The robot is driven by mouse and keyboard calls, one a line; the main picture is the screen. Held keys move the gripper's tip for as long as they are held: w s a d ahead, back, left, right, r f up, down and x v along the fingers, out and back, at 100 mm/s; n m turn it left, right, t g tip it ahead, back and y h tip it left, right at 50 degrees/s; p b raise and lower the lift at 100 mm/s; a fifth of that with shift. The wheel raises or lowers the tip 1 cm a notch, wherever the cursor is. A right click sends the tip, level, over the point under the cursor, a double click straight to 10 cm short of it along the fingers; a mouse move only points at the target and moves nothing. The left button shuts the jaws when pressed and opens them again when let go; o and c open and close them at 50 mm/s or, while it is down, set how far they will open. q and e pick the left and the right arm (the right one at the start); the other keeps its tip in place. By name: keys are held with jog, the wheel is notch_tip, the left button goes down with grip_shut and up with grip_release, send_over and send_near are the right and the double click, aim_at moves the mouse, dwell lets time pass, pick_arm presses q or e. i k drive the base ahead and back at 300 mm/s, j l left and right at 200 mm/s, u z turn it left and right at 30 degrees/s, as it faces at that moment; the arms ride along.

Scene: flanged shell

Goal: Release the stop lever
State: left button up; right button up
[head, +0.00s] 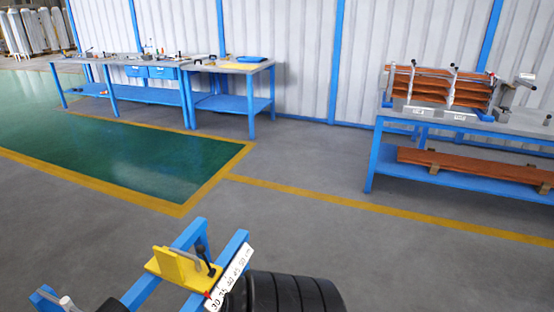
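A yellow stop block (178,268) sits across two blue rails (188,237) at the bottom of the head view. A small dark lever with a black knob (202,255) stands on the right part of the block, leaning slightly. A white scale strip (232,275) with printed centimetre numbers runs along the right rail. Neither of my grippers shows in this view. I see nothing touching the lever.
A black ribbed round body (285,293) lies right of the scale, cut off by the lower edge. A blue workbench (240,68) with tools stands at the back left. A blue table (460,122) with brown stacked parts stands right. The grey floor between is clear.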

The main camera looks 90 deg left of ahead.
aim_at(200, 248)
jog(key=u, duration=3.4)
